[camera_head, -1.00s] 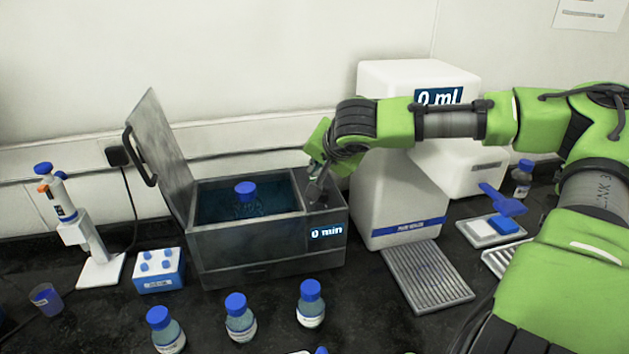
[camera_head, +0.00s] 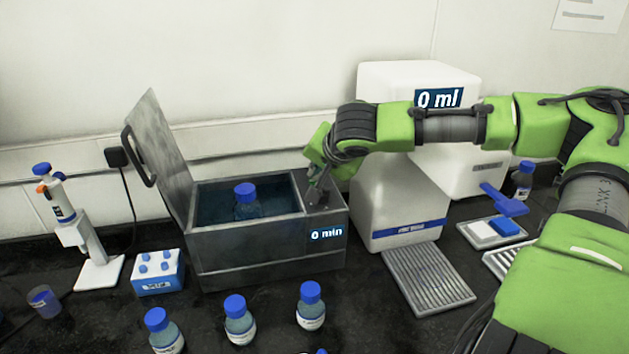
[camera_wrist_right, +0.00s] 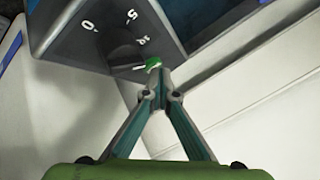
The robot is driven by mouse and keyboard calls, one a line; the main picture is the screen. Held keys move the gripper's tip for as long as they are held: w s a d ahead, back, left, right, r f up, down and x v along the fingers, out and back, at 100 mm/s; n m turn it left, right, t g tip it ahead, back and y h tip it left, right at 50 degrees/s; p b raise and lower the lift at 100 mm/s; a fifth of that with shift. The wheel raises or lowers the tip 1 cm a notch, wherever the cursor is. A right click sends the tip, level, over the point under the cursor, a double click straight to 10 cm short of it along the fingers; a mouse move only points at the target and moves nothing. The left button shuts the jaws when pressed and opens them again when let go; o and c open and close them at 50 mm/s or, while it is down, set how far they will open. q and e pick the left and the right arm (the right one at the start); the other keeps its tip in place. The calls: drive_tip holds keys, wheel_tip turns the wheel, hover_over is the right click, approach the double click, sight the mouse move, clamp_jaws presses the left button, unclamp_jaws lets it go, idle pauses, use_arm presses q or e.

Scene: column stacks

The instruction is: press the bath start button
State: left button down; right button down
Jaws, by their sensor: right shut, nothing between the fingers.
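The water bath (camera_head: 262,262) is a dark grey metal box with its lid (camera_head: 160,140) raised at the left. Its display (camera_head: 327,233) reads "0 min". A bottle with a blue cap (camera_head: 246,190) stands in the basin. My right gripper (camera_head: 318,196) is shut and empty, pointing down at the bath's right-hand top panel. In the right wrist view, its fingertips (camera_wrist_right: 157,76) are at a small green button (camera_wrist_right: 153,62) beside a dark dial (camera_wrist_right: 124,44) with numbers. I cannot tell whether they touch the button. My left gripper is not in view.
Several blue-capped bottles, such as one (camera_head: 311,305), stand in front. A pipette stand (camera_head: 100,272) and blue rack (camera_head: 158,272) are at left.

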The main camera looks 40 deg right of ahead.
sight(316, 182)
drive_tip(key=shift+f, duration=0.15)
idle(0.3)
drive_tip(key=shift+r+p, duration=0.55)
drive_tip(key=shift+r, duration=0.35)
drive_tip(key=shift+r+p, duration=1.95)
drive_tip(key=shift+r, duration=0.55)
